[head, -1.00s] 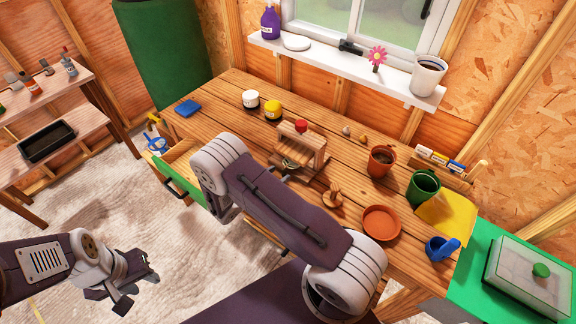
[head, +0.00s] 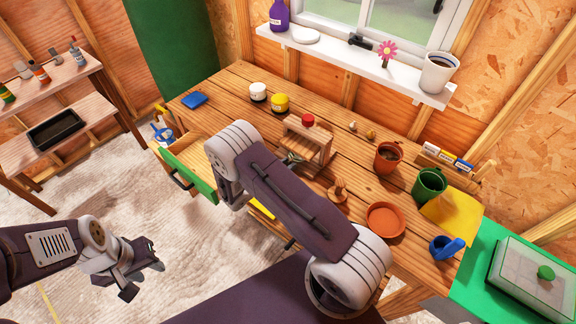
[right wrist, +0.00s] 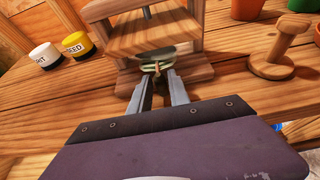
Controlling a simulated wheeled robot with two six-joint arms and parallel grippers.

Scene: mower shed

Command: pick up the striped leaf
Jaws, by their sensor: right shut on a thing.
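The striped leaf (right wrist: 155,57), green with pale bands, lies at the base of a wooden press (right wrist: 155,35) in the right wrist view. My right gripper (right wrist: 158,76) is shut on the leaf's near end, at its small brown stem. The rest of the leaf reaches back under the press's upper board, and part of it is hidden. In the head view the press (head: 309,140) stands on the workbench, and my right arm hides most of the right gripper. My left gripper (head: 141,270) hangs over the floor at the lower left, away from the bench; its jaw opening is unclear.
Terracotta (head: 388,157) and green (head: 429,184) pots stand to the right. An open drawer (head: 190,160) juts out at the bench's left front.

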